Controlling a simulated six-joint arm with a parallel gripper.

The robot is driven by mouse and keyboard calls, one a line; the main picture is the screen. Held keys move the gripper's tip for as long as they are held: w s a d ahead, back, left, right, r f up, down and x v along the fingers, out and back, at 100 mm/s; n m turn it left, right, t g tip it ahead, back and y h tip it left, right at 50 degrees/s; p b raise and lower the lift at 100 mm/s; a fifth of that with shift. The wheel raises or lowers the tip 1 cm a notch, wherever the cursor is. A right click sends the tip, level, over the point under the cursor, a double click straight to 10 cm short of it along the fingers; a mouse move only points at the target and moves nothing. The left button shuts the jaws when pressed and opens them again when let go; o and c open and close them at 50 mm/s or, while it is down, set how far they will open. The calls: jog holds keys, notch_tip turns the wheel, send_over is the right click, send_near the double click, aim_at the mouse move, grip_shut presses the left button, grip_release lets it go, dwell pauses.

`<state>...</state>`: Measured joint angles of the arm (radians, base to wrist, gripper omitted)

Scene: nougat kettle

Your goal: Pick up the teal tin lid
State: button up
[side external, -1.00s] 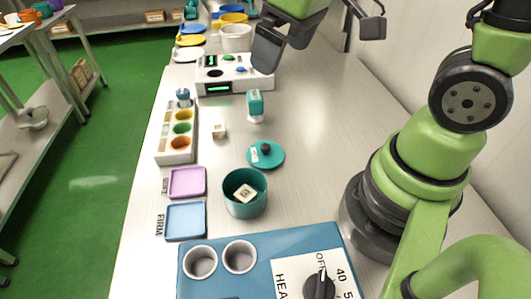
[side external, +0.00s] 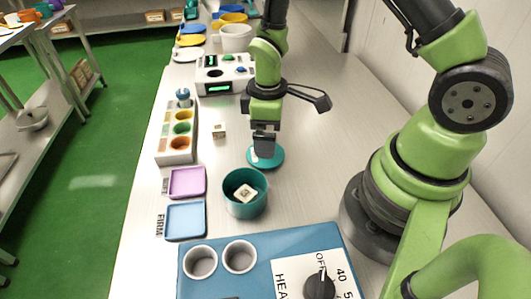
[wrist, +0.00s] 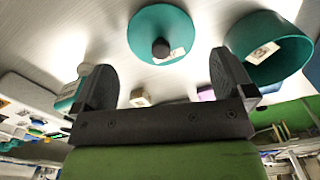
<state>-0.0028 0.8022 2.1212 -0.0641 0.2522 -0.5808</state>
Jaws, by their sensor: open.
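The teal tin lid (side external: 275,161) lies flat on the table just behind the open teal tin (side external: 245,209). In the wrist view the round lid (wrist: 150,22) shows with a dark knob and a pale label. My gripper (side external: 264,152) points down over the lid and hides its knob in the side view. In the wrist view my gripper (wrist: 166,70) is open, its two dark fingers wide apart with nothing between them. The knob appears ahead of the gap between the fingers. I cannot tell how high the fingertips are above the lid. A cream block (side external: 244,194) lies in the tin.
A cream cube (side external: 219,130) stands left of my gripper, by a rack with coloured cups (side external: 177,146). Pink (side external: 187,183) and blue (side external: 186,220) trays lie left of the tin. A blue heater panel (side external: 210,287) is in front. The table right of the lid is clear.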

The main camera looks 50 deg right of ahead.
jog(key=f, duration=0.4)
jog(key=shift+w+a+f, duration=0.15)
jog(key=shift+w+f, duration=0.05)
jog(key=shift+f, duration=0.2)
jog(key=c, duration=0.6)
notch_tip(320, 180, up, 9)
jog(key=shift+a+r, duration=0.15)
jog(key=shift+r, duration=0.05)
jog(key=s+a+r+n, duration=0.3)
jog(key=s+a+n, duration=0.1)
jog(key=a+n, duration=0.7)
jog(key=shift+n, duration=0.5)
jog(key=shift+a+f, duration=0.2)
jog(key=shift+f, duration=3.1)
